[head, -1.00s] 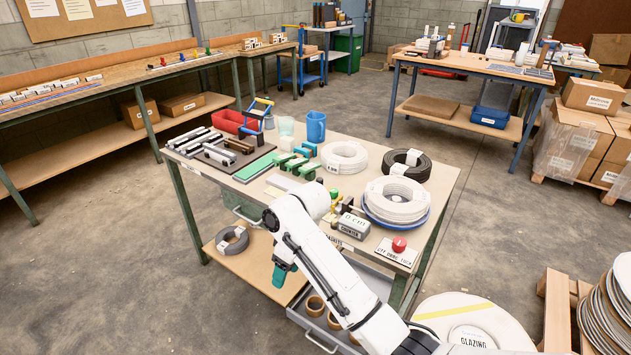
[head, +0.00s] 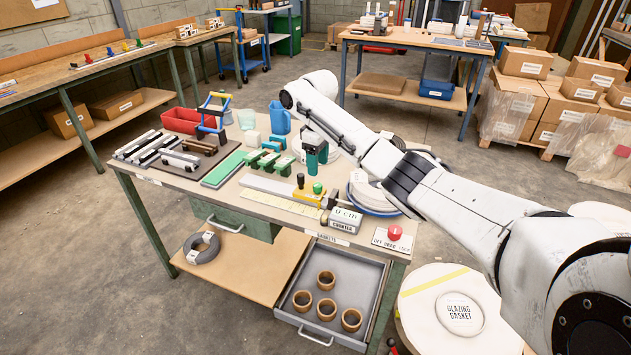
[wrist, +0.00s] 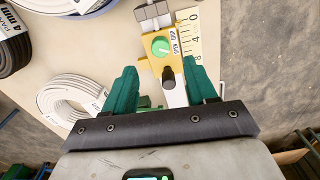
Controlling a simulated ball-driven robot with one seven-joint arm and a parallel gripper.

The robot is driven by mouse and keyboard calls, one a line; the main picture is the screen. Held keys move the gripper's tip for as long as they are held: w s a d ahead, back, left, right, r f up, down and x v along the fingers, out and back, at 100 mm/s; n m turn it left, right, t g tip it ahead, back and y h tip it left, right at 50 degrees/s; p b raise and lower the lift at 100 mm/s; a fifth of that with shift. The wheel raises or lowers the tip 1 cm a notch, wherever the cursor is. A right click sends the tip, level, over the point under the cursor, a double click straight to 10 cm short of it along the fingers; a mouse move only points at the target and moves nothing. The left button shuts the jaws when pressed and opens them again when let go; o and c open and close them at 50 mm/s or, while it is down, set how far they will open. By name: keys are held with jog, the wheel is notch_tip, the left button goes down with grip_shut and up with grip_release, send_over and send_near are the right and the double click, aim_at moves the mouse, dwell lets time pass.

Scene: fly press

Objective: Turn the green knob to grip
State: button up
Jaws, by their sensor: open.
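The green knob (head: 317,187) stands on a yellow block (head: 308,199) near the front of the bench. In the wrist view the round green knob (wrist: 161,46) has a pale pointer line and two small labels beside it; one seems to read GRIP. A black upright handle (wrist: 168,78) stands on the same block, nearer my gripper. My gripper (wrist: 163,80) is open and empty, its teal fingers either side of the block in that view. The knob lies beyond the fingertips, not between them. In the head view my gripper (head: 315,160) hangs above and behind the knob.
A counter box (head: 345,220) and a red button (head: 395,233) sit to the knob's right. White coils (head: 375,193) lie behind them. Green clamps (head: 268,160) stand to the left. An open drawer (head: 335,275) with several brown rings juts out below.

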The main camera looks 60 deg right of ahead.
aim_at(317, 185)
notch_tip(317, 185, down, 7)
jog(key=shift+f, duration=0.2)
dwell(0.3)
jog(key=c, duration=1.1)
